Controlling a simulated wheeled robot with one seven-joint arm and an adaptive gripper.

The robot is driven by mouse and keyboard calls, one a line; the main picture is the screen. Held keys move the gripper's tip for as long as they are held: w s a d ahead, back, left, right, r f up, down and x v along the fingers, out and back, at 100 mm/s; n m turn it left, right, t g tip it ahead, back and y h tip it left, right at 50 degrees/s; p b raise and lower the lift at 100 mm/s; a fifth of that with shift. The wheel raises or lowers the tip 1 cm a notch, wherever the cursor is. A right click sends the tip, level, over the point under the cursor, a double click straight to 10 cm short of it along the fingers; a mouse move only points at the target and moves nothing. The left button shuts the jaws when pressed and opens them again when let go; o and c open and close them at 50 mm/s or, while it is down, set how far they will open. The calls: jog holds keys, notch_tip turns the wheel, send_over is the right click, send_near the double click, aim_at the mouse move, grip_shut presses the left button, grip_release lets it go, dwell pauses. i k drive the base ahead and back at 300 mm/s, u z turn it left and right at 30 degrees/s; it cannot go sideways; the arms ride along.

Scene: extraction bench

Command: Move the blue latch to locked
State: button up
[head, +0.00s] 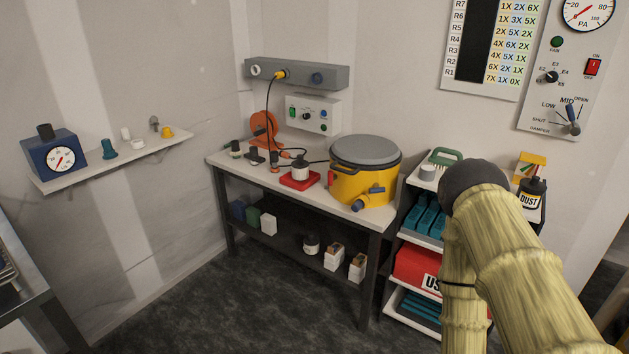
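A yellow canister (347,187) with a grey lid (366,150) stands at the right end of the workbench. Low on its front is a small blue piece (376,189) that looks like a latch, and a blue-grey cylindrical part (358,205) sticks out just below it. At this size I cannot tell which is the blue latch, or its position. A blue-grey lever (572,119) also shows on the wall panel at the right, on a dial marked LOW, MID, OPEN, SHUT and DAMPER. My arm fills the lower right; my gripper is not in view.
The workbench (225,160) also holds an orange reel (264,128), a red tray (300,181) and a black cable. A shelf rack (420,240) stands right of it, partly behind my arm. The floor (240,310) before the bench looks clear.

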aim_at(376, 190)
jog(key=u, duration=0.1)
jog(key=i, duration=1.2)
jog(key=z, duration=0.6)
